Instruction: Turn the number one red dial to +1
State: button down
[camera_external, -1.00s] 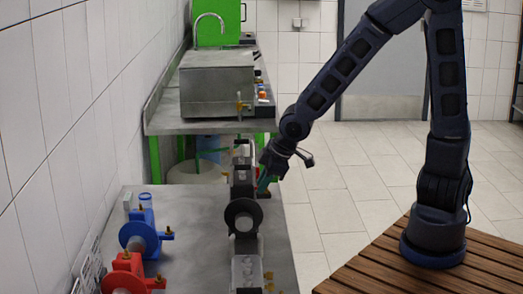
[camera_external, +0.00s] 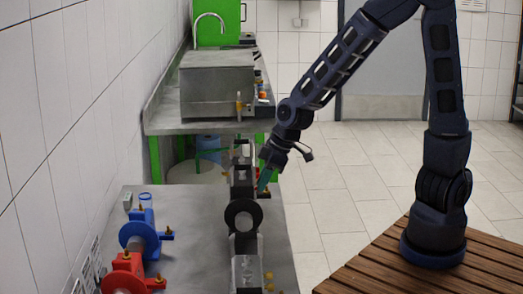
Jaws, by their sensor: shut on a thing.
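My gripper (camera_external: 264,181), with teal fingertips, is at the right side of the far end of a dark pump unit (camera_external: 243,178) on the metal bench. It points down and to the left. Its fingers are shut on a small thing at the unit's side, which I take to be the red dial. The fingers hide most of it, so its marks and setting cannot be read. A small orange-red spot (camera_external: 265,193) shows just below the fingertips.
A blue pump (camera_external: 139,236) and a red pump (camera_external: 124,274) stand left on the bench (camera_external: 190,205). A black round disc (camera_external: 243,216) sits mid-unit. A steel box (camera_external: 217,85) stands on the far table. The floor to the right is clear.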

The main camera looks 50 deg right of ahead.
jog(key=shift+w, duration=0.1)
dwell(0.6)
jog(key=c, duration=1.3)
grip_release()
jog(key=shift+c, duration=0.2)
jog(key=shift+s+a+f+n+t+h, duration=0.1)
jog(key=shift+s+a+n+t+h, duration=0.15)
jog(key=shift+t+h, duration=0.35)
jog(key=shift+s+a+n+t+h, duration=0.1)
jog(key=shift+s+n+t+h, duration=0.1)
jog(key=shift+t+h, duration=0.4)
jog(key=shift+s+a+f+n+t+h, duration=0.15)
jog(key=shift+n+t+h, duration=0.15)
jog(key=shift+t+h, duration=0.55)
jog(key=shift+s+a+f+n+t+h, duration=0.15)
jog(key=shift+n+t+h, duration=0.1)
jog(key=shift+t+h, duration=0.6)
